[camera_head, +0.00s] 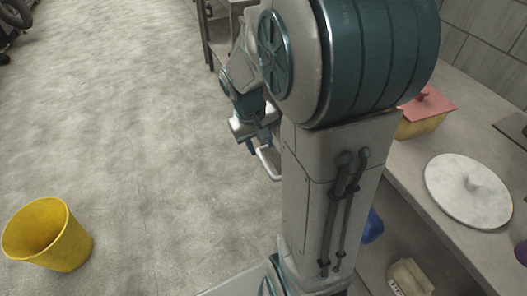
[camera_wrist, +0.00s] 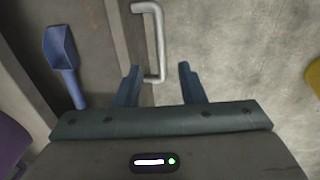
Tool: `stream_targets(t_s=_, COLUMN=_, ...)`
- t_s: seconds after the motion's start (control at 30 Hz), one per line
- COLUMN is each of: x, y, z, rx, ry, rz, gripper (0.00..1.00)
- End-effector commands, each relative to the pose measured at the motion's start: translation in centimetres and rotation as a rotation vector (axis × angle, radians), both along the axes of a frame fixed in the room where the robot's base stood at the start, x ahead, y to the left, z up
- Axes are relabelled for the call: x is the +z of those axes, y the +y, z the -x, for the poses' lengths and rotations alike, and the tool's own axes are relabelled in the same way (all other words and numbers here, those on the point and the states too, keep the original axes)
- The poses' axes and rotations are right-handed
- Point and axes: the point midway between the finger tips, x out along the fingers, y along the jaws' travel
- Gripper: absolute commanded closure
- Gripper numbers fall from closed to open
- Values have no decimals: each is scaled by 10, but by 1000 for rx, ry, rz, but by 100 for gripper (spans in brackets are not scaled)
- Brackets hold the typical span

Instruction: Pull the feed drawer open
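A pale U-shaped handle (camera_wrist: 160,42) stands out from a grey front panel (camera_wrist: 119,40) in the wrist view, taken to be the feed drawer's. My gripper (camera_wrist: 160,68) is open, with its two dark teal fingers apart. The near end of the handle shows between the fingertips, with a gap on both sides; I cannot tell its depth between them. In the head view my gripper (camera_head: 254,139) hangs beside the white handle (camera_head: 268,163). My arm hides most of the drawer front there.
A blue scoop (camera_wrist: 62,55) lies left of the handle. A worktop (camera_head: 408,165) runs along the right with a red-lidded yellow box (camera_head: 425,108) and a round white lid (camera_head: 467,190). A yellow bucket (camera_head: 48,235) stands on the otherwise open floor at left.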

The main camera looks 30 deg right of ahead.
Motion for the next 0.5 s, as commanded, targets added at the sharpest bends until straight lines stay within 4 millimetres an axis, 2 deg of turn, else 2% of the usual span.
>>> stream_targets(t_s=0.03, x=14, y=2, z=-1, rx=2, ry=-5, rz=0, gripper=64)
stream_targets(t_s=0.2, x=43, y=8, z=-1, rx=1, ry=-4, rz=0, gripper=64)
stream_targets(t_s=0.33, x=55, y=10, z=-1, rx=0, ry=-2, rz=0, gripper=64)
stream_targets(t_s=0.5, x=59, y=11, z=0, rx=0, ry=0, rz=0, gripper=64)
